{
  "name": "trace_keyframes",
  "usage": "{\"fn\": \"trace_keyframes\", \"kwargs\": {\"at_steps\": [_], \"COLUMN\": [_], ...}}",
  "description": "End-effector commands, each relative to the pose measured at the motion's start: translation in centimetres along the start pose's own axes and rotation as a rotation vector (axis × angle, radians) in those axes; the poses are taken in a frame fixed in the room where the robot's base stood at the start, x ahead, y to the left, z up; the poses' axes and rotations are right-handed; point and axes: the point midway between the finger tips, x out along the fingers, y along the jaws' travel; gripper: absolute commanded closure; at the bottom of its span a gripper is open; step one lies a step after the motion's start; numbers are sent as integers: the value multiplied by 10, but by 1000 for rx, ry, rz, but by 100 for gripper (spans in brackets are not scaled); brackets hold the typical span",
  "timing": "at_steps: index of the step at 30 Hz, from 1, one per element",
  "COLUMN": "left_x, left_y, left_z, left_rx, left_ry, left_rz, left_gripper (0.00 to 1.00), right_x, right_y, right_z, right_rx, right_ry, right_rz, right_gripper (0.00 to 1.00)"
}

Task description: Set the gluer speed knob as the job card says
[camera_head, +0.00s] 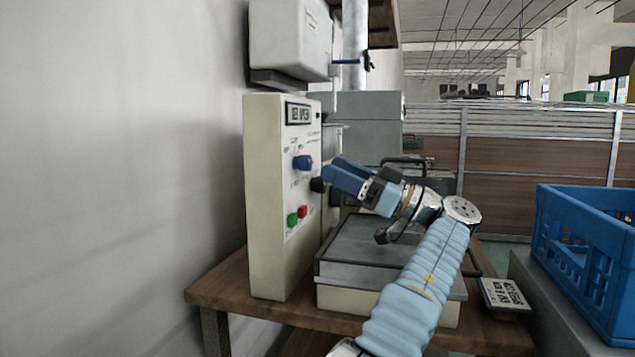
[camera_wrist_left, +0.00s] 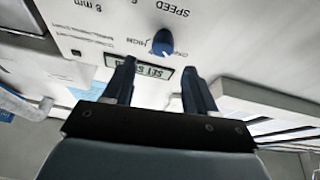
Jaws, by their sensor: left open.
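The cream control panel (camera_head: 268,200) stands upright on the bench by the wall. Its blue knob (camera_head: 303,162) sits below a small display (camera_head: 298,114). In the left wrist view the blue knob (camera_wrist_left: 163,42) shows upside down beside the word SPEED, with the display (camera_wrist_left: 140,68) nearer the fingers. My left gripper (camera_head: 331,167) is open and empty, its blue fingers pointing at the panel, a little right of the knob. In the left wrist view the knob lies beyond the gap between the fingertips (camera_wrist_left: 159,66), apart from them.
A dark knob (camera_head: 317,185) and green (camera_head: 292,219) and red (camera_head: 302,211) buttons sit lower on the panel. A grey-lidded machine (camera_head: 365,245) fills the bench beneath my arm. A blue crate (camera_head: 590,255) stands at the right.

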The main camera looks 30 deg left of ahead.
Motion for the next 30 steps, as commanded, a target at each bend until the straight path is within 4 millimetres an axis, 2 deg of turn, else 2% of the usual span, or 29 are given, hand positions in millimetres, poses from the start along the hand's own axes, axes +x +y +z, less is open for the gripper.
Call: {"fn": "trace_keyframes", "kwargs": {"at_steps": [3, 8, 19, 30], "left_x": [22, 39, 45, 44], "left_y": [-1, -1, -1, -1], "left_z": [10, 13, 13, 13], "left_rx": [1, -1, -1, -1], "left_ry": [-3, -2, -1, -1], "left_rz": [-2, 0, 0, 0], "left_gripper": [43, 43, 45, 99], "right_x": [6, 5, 5, 5], "right_y": [3, 2, 2, 2], "right_z": [0, 0, 0, 0], "right_rx": [1, 1, 1, 1], "right_ry": [1, 0, 1, 0], "right_rz": [1, 0, 1, 1], "right_gripper": [57, 57, 57, 57]}}
